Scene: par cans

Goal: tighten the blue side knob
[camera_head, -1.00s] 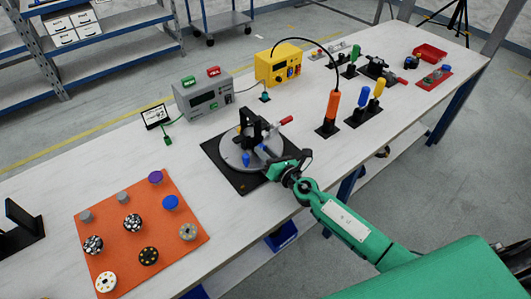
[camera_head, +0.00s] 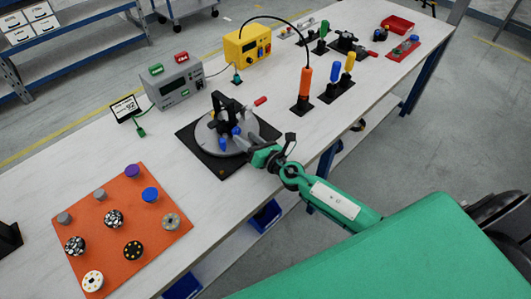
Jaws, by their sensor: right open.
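A round grey turntable fixture (camera_head: 213,137) with a black clamp frame on top sits on a black base plate (camera_head: 222,172) at mid-table. Two small blue parts show on its near side: one lower left (camera_head: 222,144) and one at the right (camera_head: 236,131). I cannot tell for sure which is the side knob. My right gripper (camera_head: 242,143) is open at the near right edge of the fixture, its grey fingers pointing left towards the blue parts. Contact cannot be made out at this size. My left gripper is not in view.
An orange mat (camera_head: 148,233) with several round pieces lies at left. A grey box (camera_head: 173,82) and a yellow box (camera_head: 246,44) stand behind the fixture. An orange-handled driver (camera_head: 305,88) and a red-tipped lever (camera_head: 260,101) stand to the right.

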